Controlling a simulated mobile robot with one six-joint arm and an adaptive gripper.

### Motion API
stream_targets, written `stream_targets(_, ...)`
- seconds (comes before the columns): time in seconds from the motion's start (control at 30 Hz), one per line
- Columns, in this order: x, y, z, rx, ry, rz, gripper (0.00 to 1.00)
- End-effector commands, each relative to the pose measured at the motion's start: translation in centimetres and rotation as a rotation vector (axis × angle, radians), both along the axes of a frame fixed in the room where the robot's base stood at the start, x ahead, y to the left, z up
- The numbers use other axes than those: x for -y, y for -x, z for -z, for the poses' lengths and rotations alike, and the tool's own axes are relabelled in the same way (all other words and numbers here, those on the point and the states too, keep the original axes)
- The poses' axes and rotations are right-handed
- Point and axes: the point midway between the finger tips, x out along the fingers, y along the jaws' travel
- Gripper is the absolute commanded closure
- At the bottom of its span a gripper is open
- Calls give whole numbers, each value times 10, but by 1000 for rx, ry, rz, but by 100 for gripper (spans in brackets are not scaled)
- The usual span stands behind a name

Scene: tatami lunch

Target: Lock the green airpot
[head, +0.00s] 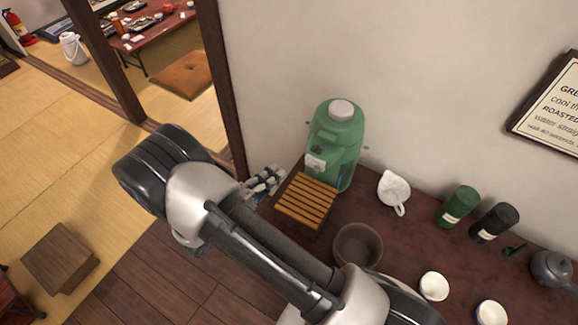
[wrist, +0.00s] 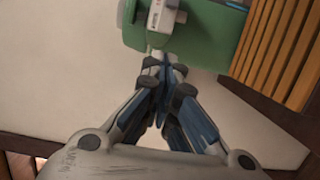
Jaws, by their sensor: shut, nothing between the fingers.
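The green airpot (head: 337,140) stands upright on the dark counter against the wall, with a pale round top and a small light panel on its front. In the wrist view the green body (wrist: 205,38) fills the top, with a white part (wrist: 163,16) on it. My gripper (head: 281,171) is at the left front of the airpot, beside the slatted wooden tray. In the wrist view my gripper (wrist: 164,62) has its fingertips together, with nothing between them, just below the white part. I cannot tell whether they touch it. The lock's state is too small to read.
The slatted wooden tray (head: 306,198) sits in front of the airpot. A brown bowl (head: 358,245), a white pitcher (head: 394,189), a green canister (head: 458,206), a black canister (head: 495,222) and white cups stand to the right. A dark wooden post (head: 222,85) rises left of the counter.

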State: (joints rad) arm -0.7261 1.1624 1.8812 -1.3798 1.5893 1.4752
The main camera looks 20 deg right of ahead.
Motion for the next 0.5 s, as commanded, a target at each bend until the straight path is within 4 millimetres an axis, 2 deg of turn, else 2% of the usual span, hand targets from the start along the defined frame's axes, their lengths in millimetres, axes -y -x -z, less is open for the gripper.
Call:
stream_targets(0.03,-11,6,-1,-1,1,-4,100)
stream_targets(0.2,-33,19,-1,0,0,-1,100)
stream_targets(0.5,-43,26,0,-1,1,2,100)
